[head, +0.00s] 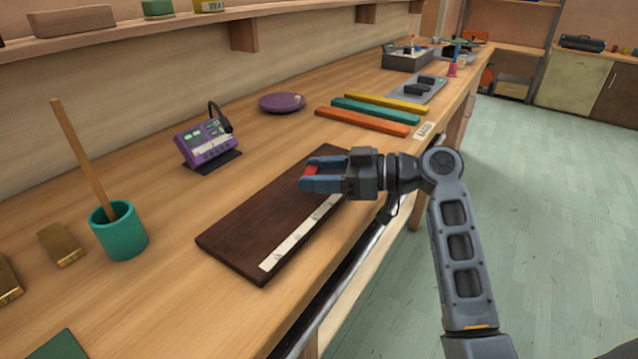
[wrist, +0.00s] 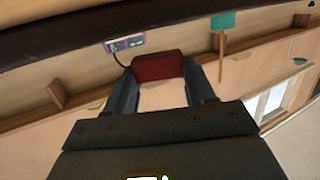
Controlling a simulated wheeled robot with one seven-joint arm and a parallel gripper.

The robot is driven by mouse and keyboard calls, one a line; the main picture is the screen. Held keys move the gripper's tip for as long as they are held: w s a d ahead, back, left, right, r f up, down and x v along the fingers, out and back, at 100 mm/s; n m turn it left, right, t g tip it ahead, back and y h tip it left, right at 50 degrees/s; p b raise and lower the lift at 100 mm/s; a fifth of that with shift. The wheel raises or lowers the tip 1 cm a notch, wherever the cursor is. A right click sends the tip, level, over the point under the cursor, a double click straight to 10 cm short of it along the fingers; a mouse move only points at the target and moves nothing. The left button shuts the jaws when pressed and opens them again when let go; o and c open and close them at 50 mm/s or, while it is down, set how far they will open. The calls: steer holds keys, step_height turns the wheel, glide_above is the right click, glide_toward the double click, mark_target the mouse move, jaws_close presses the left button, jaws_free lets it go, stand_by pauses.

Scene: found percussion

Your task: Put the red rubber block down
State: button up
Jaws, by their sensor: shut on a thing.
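The red rubber block (wrist: 158,67) is held between the two fingers of my gripper (wrist: 164,82), as the wrist view shows. In the head view a small part of the red block (head: 312,170) shows between the blue fingers of my gripper (head: 308,178). The gripper is over the far part of a dark brown board (head: 262,220) that lies on the wooden bench. A pale labelled strip (head: 300,232) runs along the board's near right edge. I cannot tell how high the block is above the board.
A teal cup with a wooden stick (head: 118,232) stands left of the board. A purple device (head: 207,145) and a purple disc (head: 281,103) stand behind it. Orange, teal and yellow bars (head: 362,121) lie further along the bench. The board's near left half is bare.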

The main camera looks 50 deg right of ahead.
steer(key=shift+f, duration=1.3)
steer(key=shift+f, duration=0.15)
steer(key=o, duration=1.1)
steer(key=shift+s+d+r, duration=0.1)
steer(key=shift+r, duration=0.1)
steer(key=b+v, duration=0.1)
steer(key=v, duration=1)
steer(key=shift+s+d, duration=0.15)
steer(key=shift+s, duration=0.2)
